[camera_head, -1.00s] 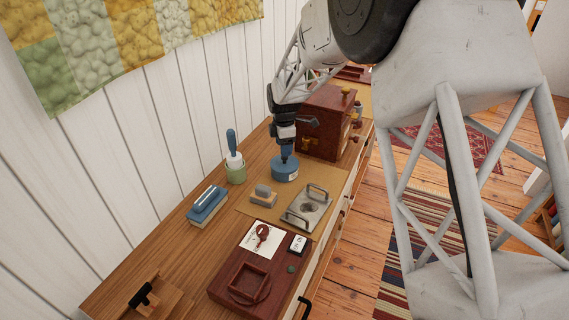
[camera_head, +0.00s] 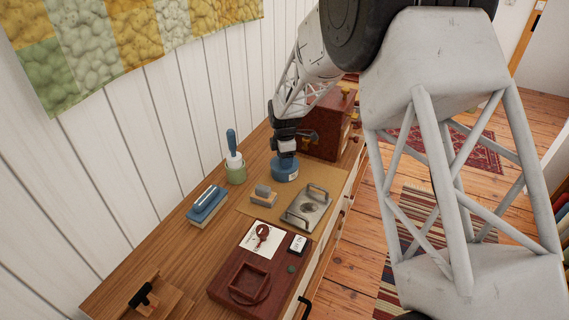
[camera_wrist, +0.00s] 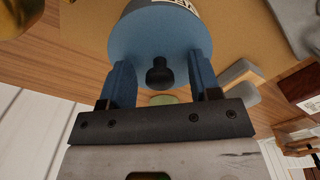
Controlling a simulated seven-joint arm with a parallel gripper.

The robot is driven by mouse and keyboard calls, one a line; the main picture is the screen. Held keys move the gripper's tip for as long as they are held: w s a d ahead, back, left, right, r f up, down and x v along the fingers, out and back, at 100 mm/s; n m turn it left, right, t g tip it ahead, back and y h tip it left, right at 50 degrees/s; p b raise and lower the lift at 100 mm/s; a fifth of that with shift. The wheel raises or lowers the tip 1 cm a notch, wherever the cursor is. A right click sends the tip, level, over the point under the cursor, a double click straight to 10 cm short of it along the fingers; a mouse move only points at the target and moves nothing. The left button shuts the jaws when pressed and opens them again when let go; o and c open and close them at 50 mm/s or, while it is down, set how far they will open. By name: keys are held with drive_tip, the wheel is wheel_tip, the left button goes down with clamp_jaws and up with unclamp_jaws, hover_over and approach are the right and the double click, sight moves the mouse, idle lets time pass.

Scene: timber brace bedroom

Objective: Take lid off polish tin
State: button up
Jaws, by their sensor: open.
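The polish tin (camera_head: 285,172) is a round blue tin with a pale label, standing on the tan mat on the wooden top. In the wrist view its blue lid (camera_wrist: 150,35) fills the top middle, with a small black knob (camera_wrist: 160,76) on it. My gripper (camera_wrist: 160,68) is open, one blue finger on each side of the knob, with a gap between knob and fingers. In the head view my gripper (camera_head: 286,157) is right over the tin and hides part of its top. Whether the fingertips touch the lid I cannot tell.
A dark red wooden box (camera_head: 325,130) stands close behind the tin. A green pot with a blue-handled tool (camera_head: 235,168) is to the left. A grey block (camera_head: 263,195), a metal plate with handles (camera_head: 308,208) and a blue brush (camera_head: 207,204) lie in front.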

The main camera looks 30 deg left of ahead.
drive_tip(key=c, duration=1)
drive_tip(key=shift+r, duration=0.75)
wheel_tip(320, 180, up, 2)
drive_tip(key=s+d+r, duration=0.1)
drive_tip(key=s+d, duration=0.8)
drive_tip(key=s, duration=0.3)
drive_tip(key=shift+s+d+r, duration=0.25)
drive_tip(key=shift+s+d, duration=0.05)
drive_tip(key=shift+d, duration=0.1)
